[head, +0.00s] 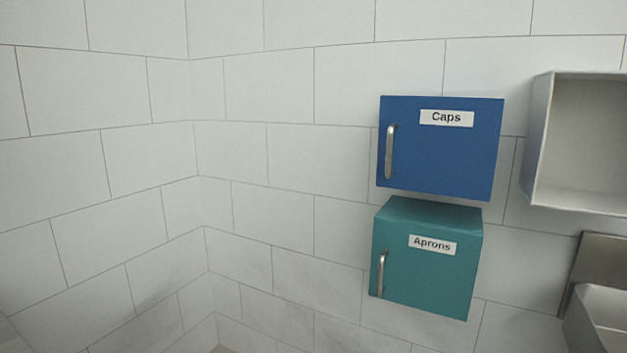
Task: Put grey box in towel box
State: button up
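No grey box that I can make out as the task's object is in the head view. No box labelled for towels is in view. An open, empty light grey wall box (541,140) is cut off by the right edge; I cannot tell whether it is the towel box, as no label shows. My gripper is not in view.
A blue box labelled Caps (450,165) hangs on the tiled wall, door shut. A teal box labelled Aprons (430,280) hangs below it, also shut. A metal basin (600,322) is at the lower right. The left shows bare wall and a corner.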

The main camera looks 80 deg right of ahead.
aim_at(592, 200)
jog(key=u, duration=0.05)
jog(key=i, duration=1.55)
jog(key=z, duration=3.65)
jog(key=i, duration=1.7)
